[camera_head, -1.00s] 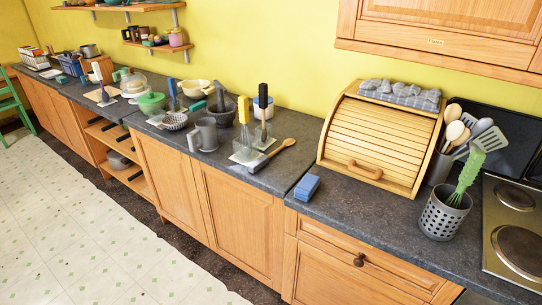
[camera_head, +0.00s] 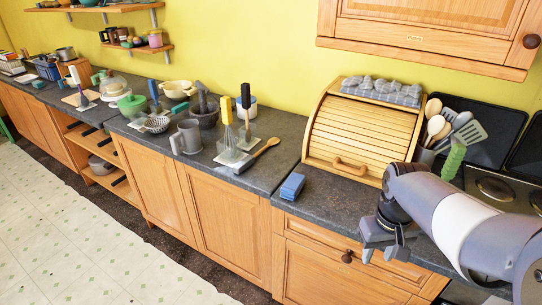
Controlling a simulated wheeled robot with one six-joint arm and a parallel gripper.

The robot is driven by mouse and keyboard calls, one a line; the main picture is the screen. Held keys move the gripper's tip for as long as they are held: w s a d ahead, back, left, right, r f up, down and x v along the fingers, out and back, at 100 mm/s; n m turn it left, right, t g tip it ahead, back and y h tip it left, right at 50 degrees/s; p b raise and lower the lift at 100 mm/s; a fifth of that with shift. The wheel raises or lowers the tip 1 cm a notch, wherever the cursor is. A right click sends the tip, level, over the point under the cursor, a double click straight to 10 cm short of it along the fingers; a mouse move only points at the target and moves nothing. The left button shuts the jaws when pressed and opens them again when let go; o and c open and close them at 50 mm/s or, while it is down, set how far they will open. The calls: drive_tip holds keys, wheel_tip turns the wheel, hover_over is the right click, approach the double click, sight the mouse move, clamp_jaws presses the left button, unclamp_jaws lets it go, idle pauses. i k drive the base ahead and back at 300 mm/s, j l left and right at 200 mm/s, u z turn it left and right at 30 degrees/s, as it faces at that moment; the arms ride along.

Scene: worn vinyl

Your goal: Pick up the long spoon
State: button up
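A long spoon (camera_head: 258,153) lies on the dark worktop (camera_head: 285,130) left of the bread box. Its wooden bowl end points to the back right and its grey handle end to the front left, near the worktop's front edge. Several more wooden spoons (camera_head: 434,124) stand with a slotted turner in a holder right of the bread box. My gripper (camera_head: 385,254) is at the lower right, in front of the worktop and well to the right of the lying spoon. Its fingers look apart, with nothing between them.
A blue sponge block (camera_head: 292,186) lies right of the spoon. The wooden bread box (camera_head: 362,130) stands behind; wall cupboards hang above right.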

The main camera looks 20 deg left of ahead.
sight(242, 166)
drive_tip(key=i+j+z, duration=0.1)
drive_tip(key=j+z, duration=0.85)
drive_tip(key=j, duration=0.55)
drive_tip(key=k+j+z, duration=0.1)
drive_tip(key=j, duration=1)
drive_tip(key=k+j+z, duration=0.15)
drive_tip(key=j, duration=0.4)
drive_tip(key=k+j, duration=0.1)
drive_tip(key=j, duration=0.45)
drive_tip(key=k+j+z, duration=0.1)
drive_tip(key=j, duration=0.45)
